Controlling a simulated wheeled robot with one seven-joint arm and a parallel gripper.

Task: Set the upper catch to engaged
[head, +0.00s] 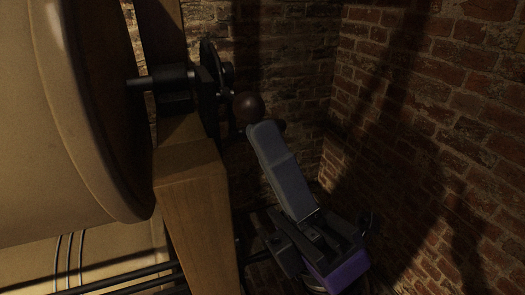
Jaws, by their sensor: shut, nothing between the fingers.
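A dark brown ball knob (248,107) shows right of the wooden post, near a black bracket with a round plate (218,72). I cannot tell for sure that it belongs to the upper catch, or how the catch is set; its mounting is dark and partly hidden. My gripper (264,128) points up and left from the lower right. Its grey fingers are shut together with nothing seen between them. The tips are right at the lower right of the knob; I cannot tell whether they touch it.
A wooden post (196,215) stands left of my gripper. A large cream drum-like body (60,120) fills the left side, with a black shaft (150,82) beside it. Black rods (125,284) run along the bottom left. Brick walls (425,120) close off the back and right.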

